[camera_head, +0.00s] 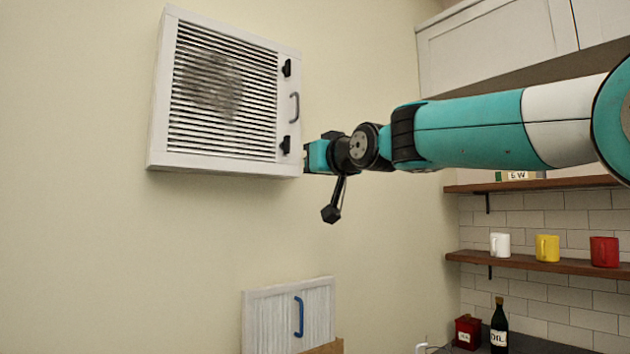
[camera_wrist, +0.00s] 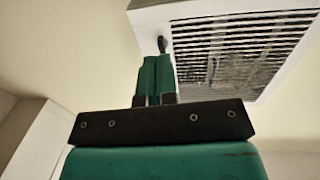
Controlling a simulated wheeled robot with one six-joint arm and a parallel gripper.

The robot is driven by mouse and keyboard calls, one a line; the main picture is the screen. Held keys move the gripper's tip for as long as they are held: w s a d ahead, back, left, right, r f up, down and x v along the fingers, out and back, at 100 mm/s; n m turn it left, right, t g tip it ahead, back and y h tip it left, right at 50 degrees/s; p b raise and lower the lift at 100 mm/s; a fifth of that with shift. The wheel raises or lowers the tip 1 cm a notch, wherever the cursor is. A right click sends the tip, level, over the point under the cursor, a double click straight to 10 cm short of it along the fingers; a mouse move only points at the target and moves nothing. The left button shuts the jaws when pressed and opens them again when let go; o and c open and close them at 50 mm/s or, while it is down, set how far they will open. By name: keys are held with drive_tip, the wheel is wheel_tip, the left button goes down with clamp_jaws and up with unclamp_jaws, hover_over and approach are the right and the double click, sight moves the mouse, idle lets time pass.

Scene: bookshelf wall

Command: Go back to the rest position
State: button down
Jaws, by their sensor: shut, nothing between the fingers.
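My gripper (camera_head: 307,154) is beside the lower right edge of a white wall vent cover (camera_head: 225,163) in the head view. In the wrist view its two teal fingers (camera_wrist: 157,62) are together, with nothing between them. The vent cover (camera_wrist: 140,17) fills the upper right there, and a small dark part of it, perhaps the handle, shows just beyond the fingertips. In the head view the cover has dark slats, a grey handle (camera_head: 294,107) and two black latches on its right side. I cannot tell whether the fingers touch the cover.
A white panel with a blue handle (camera_head: 299,316) stands low at the wall. At right, a wooden shelf (camera_head: 520,262) holds a white mug (camera_head: 500,244), a yellow mug (camera_head: 547,248) and a red mug (camera_head: 604,251). White cabinets (camera_head: 490,50) hang above. Bare wall lies below the vent.

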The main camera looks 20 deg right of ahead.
drive_tip(key=s+a+f+n+g+y, duration=0.1)
drive_tip(key=s+a+f+g, duration=0.2)
drive_tip(key=s+f, duration=0.35)
drive_tip(key=s+a+f+n+g+y, duration=0.1)
drive_tip(key=s+a+f+g, duration=0.25)
drive_tip(key=f, duration=0.65)
drive_tip(key=s+a+f+n+g+y, duration=0.1)
drive_tip(key=s+a+f+g, duration=0.25)
drive_tip(key=f, duration=0.45)
drive_tip(key=s+a+f+n+g, duration=0.1)
drive_tip(key=s+f+g, duration=0.3)
drive_tip(key=s+f, duration=0.3)
drive_tip(key=s+a+f+n+g+h+b, duration=0.1)
drive_tip(key=s+f+g, duration=0.2)
drive_tip(key=s+f, duration=0.4)
drive_tip(key=s, duration=0.6)
drive_tip(key=shift+s+a+f+n+g, duration=0.15)
drive_tip(key=shift+s+f+n+g, duration=0.15)
drive_tip(key=shift+s+n+g, duration=0.1)
drive_tip(key=shift+w, duration=0.1)
